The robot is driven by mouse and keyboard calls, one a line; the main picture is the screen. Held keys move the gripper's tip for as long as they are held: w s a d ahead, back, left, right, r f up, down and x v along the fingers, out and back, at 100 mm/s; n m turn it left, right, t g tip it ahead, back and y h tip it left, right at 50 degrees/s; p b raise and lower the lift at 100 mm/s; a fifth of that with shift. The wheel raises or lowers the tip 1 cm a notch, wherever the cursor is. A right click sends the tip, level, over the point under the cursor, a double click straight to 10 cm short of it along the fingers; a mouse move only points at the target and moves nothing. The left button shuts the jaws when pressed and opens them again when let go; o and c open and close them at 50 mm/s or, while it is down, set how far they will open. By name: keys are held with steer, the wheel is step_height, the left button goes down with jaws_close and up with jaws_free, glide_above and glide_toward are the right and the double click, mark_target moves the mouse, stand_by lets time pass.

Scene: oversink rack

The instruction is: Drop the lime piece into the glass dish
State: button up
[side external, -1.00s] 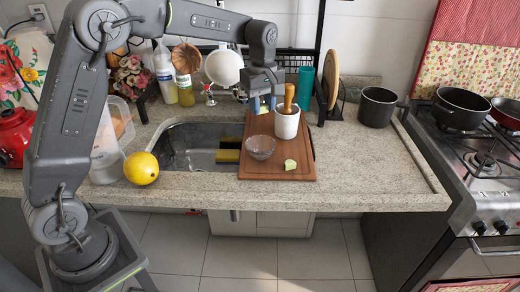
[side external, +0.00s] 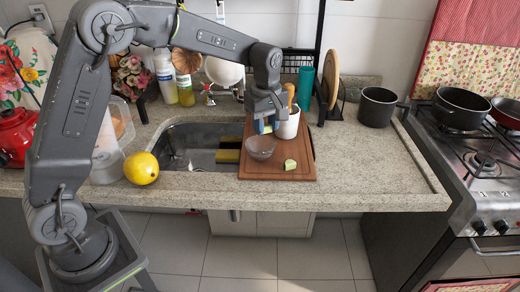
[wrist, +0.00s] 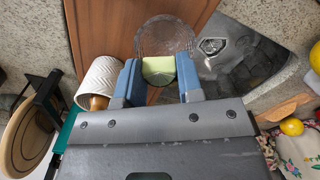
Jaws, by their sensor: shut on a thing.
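My gripper (side external: 263,126) points down over the cutting board, just behind the glass dish and left of the white mortar. In the wrist view its blue fingers (wrist: 158,82) are shut on a pale green lime piece (wrist: 158,69). The clear glass dish (side external: 260,148) sits upright on the board. In the wrist view the dish (wrist: 165,28) lies just beyond the held piece, which overlaps its near rim. I cannot tell the exact height of the piece above the board. Another green lime piece (side external: 290,164) lies on the board, right of the dish.
The white mortar (side external: 287,124) with its wooden pestle stands close to the gripper's right. The wooden board (side external: 250,172) lies beside the steel sink (side external: 175,150). A yellow lemon (side external: 141,168) is on the counter's left. A dark pot (side external: 377,107) stands farther right.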

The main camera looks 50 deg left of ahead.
steer(key=o, duration=1)
step_height(320, 180, up, 14)
steer(key=shift+f, duration=0.1)
